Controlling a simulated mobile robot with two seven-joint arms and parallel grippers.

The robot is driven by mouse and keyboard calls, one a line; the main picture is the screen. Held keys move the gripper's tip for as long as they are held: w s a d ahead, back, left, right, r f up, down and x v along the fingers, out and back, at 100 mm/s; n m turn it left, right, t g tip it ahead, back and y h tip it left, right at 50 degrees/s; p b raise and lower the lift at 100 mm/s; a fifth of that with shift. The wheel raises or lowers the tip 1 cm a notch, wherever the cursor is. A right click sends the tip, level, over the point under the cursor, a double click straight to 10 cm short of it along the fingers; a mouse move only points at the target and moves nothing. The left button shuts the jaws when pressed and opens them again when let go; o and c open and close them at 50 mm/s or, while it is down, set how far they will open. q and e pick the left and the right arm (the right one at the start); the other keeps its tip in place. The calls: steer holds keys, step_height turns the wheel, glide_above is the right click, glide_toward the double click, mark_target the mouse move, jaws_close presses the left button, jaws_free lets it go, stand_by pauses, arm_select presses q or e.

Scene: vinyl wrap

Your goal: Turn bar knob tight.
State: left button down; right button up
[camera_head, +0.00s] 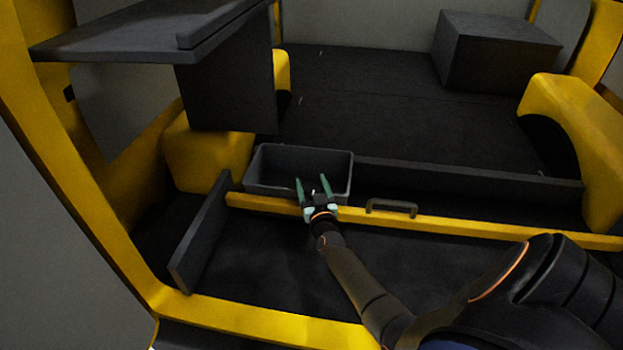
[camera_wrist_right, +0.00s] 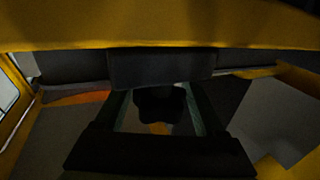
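My right gripper (camera_head: 313,184) is over the yellow bar (camera_head: 470,225), beside a grey open bin (camera_head: 345,170). Its two greenish fingers are spread apart and point into the bin area. In the right wrist view a dark, rounded shape (camera_wrist_right: 160,103) shows between the spread fingers. I cannot tell whether it is the bar knob or whether the fingers touch it. No knob can be made out clearly in the head view; the gripper covers part of the bar there. My left gripper is not in view.
A dark handle (camera_head: 391,208) stands on the bar right of the gripper. A dark upright panel (camera_head: 200,235) is at the left, and a grey shelf (camera_head: 150,40) overhangs the upper left. A dark box (camera_head: 495,50) sits at the back right. The dark floor behind is mostly clear.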

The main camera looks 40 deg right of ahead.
steer(key=shift+o, duration=1.2)
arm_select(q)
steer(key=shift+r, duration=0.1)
arm_select(e)
steer(key=shift+s, duration=0.1)
steer(key=shift+s+a, duration=0.25)
steer(key=shift+s, duration=0.05)
arm_select(q)
steer(key=p, duration=0.1)
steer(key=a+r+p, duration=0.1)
steer(key=p, duration=0.1)
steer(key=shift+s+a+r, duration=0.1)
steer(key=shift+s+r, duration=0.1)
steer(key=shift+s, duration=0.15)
arm_select(e)
steer(key=v, duration=1.1)
steer(key=shift+s, duration=0.3)
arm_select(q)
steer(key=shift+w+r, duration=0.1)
arm_select(e)
steer(key=shift+a, duration=0.15)
